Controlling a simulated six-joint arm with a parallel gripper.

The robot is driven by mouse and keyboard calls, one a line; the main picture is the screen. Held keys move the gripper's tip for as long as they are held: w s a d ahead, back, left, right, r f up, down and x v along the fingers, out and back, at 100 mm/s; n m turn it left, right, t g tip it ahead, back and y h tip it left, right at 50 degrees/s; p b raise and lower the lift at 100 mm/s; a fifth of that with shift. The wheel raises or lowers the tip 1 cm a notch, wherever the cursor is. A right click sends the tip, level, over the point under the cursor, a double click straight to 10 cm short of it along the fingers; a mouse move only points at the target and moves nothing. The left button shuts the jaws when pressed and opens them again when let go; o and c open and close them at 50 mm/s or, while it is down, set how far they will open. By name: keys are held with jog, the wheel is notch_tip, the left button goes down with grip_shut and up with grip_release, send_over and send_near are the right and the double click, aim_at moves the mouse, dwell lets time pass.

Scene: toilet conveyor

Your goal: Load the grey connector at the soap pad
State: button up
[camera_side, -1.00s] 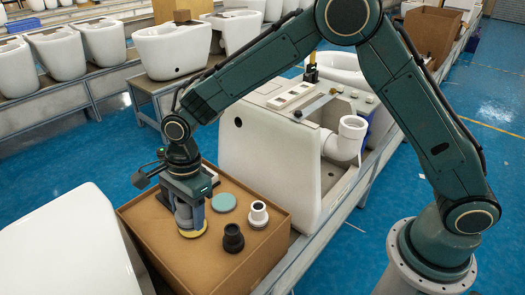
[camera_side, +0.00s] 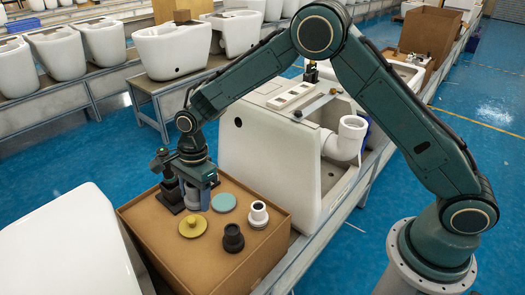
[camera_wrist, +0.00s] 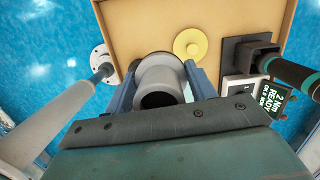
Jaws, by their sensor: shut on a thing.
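My gripper (camera_wrist: 163,92) is shut on the grey connector (camera_wrist: 158,75), a short hollow tube whose open end faces the wrist camera. In the side view my gripper (camera_side: 199,198) holds it over the back left part of the brown box top. A yellow round pad (camera_side: 193,225) with a raised centre lies in front of it and shows in the wrist view (camera_wrist: 190,44). A teal round pad (camera_side: 223,202) lies just to its right. Which pad is the soap pad cannot be told. The gap under the connector is unclear.
A black connector (camera_side: 233,238) and a white connector (camera_side: 258,213) stand on the brown box (camera_side: 160,247). A dark tool in a stand (camera_side: 169,190) is close left of my gripper, with a display (camera_wrist: 275,97) beside it. A white toilet (camera_side: 265,155) stands behind right.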

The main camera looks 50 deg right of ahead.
jog(key=w+d+f, duration=0.3)
jog(key=d+f, duration=0.1)
jog(key=d, duration=0.2)
jog(key=w+d+f, duration=0.3)
jog(key=w+d, duration=0.1)
jog(key=d, duration=0.3)
jog(key=shift+d+f, duration=0.25)
jog(key=shift+f, duration=0.15)
jog(key=shift+f, duration=0.25)
jog(key=shift+f, duration=2.75)
jog(key=shift+f, duration=0.55)
jog(key=shift+r, duration=0.1)
notch_tip(320, 180, up, 7)
dwell(0.4)
jog(key=shift+s, duration=0.1)
dwell(0.5)
jog(key=s+d+r+n+g, duration=0.1)
jog(key=s+d+r+n, duration=0.2)
jog(key=s+n, duration=0.5)
jog(key=s+d+r+n+h, duration=0.1)
jog(key=s+d+r+n, duration=0.2)
jog(key=s+n, duration=0.5)
jog(key=shift+r+n+g+h, duration=0.3)
jog(key=shift+r+n+g, duration=0.1)
jog(key=shift+r+n, duration=0.35)
